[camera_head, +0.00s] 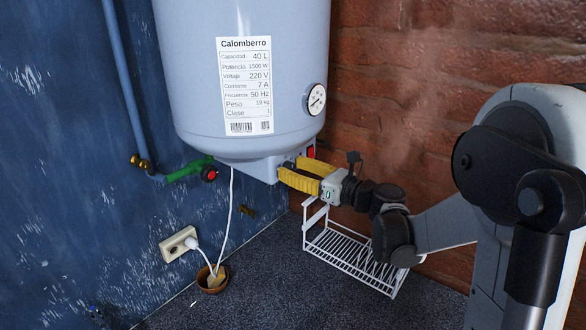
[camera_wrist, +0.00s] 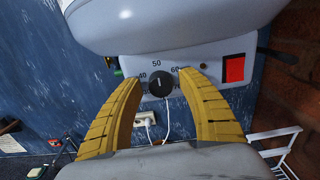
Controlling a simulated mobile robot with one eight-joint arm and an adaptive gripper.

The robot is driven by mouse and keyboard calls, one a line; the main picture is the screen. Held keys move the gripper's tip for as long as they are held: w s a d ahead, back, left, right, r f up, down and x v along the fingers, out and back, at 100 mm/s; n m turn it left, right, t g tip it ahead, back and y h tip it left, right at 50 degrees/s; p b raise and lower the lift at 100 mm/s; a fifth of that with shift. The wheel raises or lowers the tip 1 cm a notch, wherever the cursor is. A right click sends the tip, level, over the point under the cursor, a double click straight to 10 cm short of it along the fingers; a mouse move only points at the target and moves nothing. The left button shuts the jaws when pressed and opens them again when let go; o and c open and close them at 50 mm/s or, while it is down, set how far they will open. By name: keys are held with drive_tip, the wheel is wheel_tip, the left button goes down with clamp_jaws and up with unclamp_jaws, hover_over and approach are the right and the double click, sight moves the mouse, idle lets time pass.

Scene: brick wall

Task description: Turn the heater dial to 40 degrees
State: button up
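The heater (camera_head: 190,90) is a large pale grey tank with a control box under it. In the wrist view the box's panel (camera_wrist: 205,65) carries a black round dial (camera_wrist: 160,84). The numbers 40, 50 and 60 run left to right around it. The dial's white mark points up, near the 50. My gripper (camera_wrist: 160,78) has two yellow fingers, spread apart and empty, one on each side of the dial. I see a gap between the dial and each finger. In the head view my gripper (camera_head: 289,169) reaches the box from the right, and its fingers largely hide the dial.
A red switch (camera_wrist: 233,69) sits right of the dial. A round gauge (camera_head: 316,99) is on the tank. A green valve (camera_head: 190,171) and pipe are at the left. A white cable runs to a socket (camera_head: 178,244). A white wire rack (camera_head: 350,258) hangs below my gripper.

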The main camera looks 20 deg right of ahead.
clamp_jaws()
drive_tip(key=n+b, duration=0.3)
drive_tip(key=n, duration=0.2)
drive_tip(key=shift+f+n, duration=0.15)
drive_tip(key=shift+n, duration=0.15)
drive_tip(key=n+b, duration=0.2)
drive_tip(key=n, duration=0.4)
drive_tip(key=shift+s+a+b, duration=0.1)
drive_tip(key=shift+b, duration=0.3)
idle(0.3)
drive_tip(key=shift+o, duration=1.6)
unclamp_jaws()
